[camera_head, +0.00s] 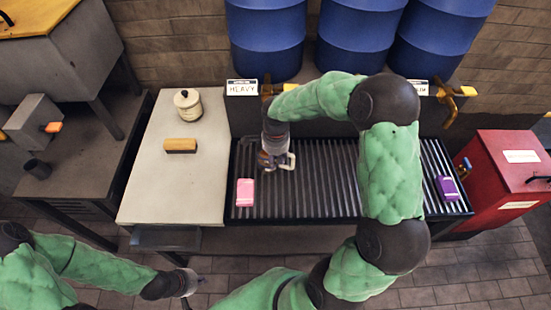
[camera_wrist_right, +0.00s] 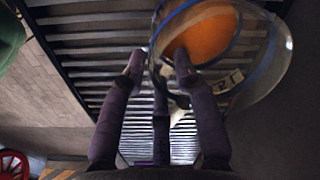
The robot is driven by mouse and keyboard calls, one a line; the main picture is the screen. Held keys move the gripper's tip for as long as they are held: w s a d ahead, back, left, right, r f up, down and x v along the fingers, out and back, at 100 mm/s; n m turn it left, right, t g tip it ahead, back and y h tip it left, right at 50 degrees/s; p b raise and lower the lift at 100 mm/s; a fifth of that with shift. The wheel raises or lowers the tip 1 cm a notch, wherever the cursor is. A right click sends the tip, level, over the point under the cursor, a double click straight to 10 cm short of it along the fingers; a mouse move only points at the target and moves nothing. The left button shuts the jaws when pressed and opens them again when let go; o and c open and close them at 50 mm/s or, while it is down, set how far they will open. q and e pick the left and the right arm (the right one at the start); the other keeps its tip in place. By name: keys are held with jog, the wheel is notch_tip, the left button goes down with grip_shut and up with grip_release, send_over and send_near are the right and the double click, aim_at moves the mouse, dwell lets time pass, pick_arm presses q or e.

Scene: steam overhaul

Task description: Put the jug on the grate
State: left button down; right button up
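The jug is clear, with an orange filling seen through its mouth, in the right wrist view (camera_wrist_right: 222,45). In the head view only a pale handle-like part (camera_head: 290,162) shows beside my right gripper (camera_head: 272,160), which hides the rest. The jug is over the left part of the slatted grate (camera_head: 325,180); I cannot tell whether it touches it. In the wrist view the right fingers (camera_wrist_right: 159,62) are apart, with the jug's near edge around the right one; whether they grip is unclear. My left gripper (camera_head: 188,282) is low at the left, away from the jug, its fingers too small to read.
A pink block (camera_head: 245,192) lies at the grate's left end and a purple one (camera_head: 447,188) at its right. The pale counter (camera_head: 150,185) holds a lidded pot (camera_head: 188,104) and a tan block (camera_head: 181,145). Blue drums (camera_head: 265,38) stand behind; a red chest (camera_head: 505,180) is at right.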

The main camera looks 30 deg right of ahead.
notch_tip(320, 180, up, 12)
jog(key=p, duration=0.3)
